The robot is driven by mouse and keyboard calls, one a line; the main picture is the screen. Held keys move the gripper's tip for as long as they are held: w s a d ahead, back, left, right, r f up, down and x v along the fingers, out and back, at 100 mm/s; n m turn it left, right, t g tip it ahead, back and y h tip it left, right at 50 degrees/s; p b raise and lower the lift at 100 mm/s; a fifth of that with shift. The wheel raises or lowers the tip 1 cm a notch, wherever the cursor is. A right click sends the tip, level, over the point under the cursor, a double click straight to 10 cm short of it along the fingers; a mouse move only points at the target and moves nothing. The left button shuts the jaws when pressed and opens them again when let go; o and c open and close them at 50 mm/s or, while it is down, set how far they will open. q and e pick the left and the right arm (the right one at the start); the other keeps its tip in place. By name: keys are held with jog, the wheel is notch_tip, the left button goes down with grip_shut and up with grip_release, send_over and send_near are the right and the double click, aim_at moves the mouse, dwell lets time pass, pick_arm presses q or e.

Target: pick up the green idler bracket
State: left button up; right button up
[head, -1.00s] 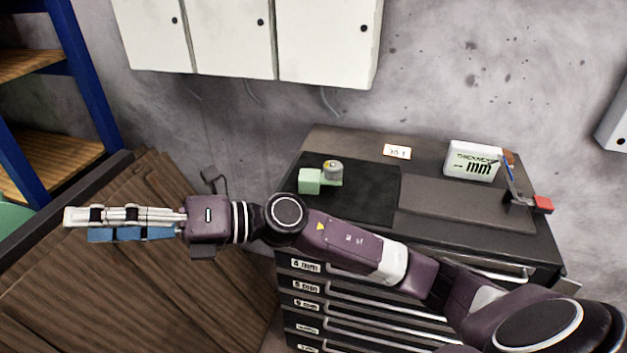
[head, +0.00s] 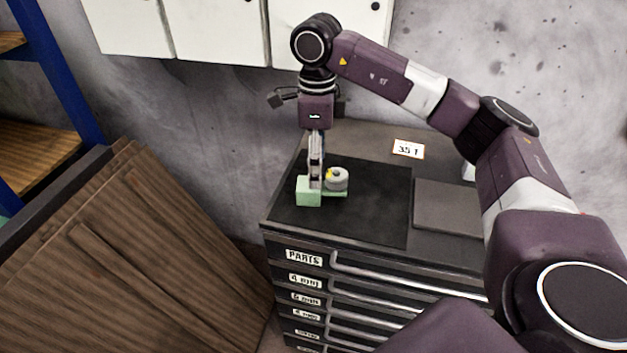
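The green idler bracket (head: 308,196) sits on the black mat on top of the tool cabinet. It has a pale green block at the left and a grey roller with a yellow mark (head: 337,179) at the right. My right gripper (head: 316,183) points straight down over the bracket, its fingertips at the block and just left of the roller. The fingers are seen edge-on, so I cannot tell whether they are open or closed on the bracket. My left gripper is not in view.
The black mat (head: 377,211) is clear right of the bracket, beside a dark grey plate (head: 447,207). A small number card (head: 408,149) lies behind. Wooden boards (head: 120,250) lean left of the cabinet. White wall cabinets (head: 220,30) hang above.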

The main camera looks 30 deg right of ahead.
aim_at(305, 196)
jog(key=f, duration=0.2)
jog(key=a+p, duration=0.1)
jog(key=shift+s+f, duration=0.25)
jog(key=shift+f, duration=0.15)
jog(key=f, duration=0.1)
jog(key=f+p, duration=0.1)
jog(key=shift+w+f, duration=0.3)
jog(key=shift+f, duration=0.55)
jog(key=c, duration=1.2)
grip_shut()
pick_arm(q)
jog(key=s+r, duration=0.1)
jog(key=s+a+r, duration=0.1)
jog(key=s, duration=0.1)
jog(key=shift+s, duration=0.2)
pick_arm(e)
jog(key=shift+w+r, duration=0.1)
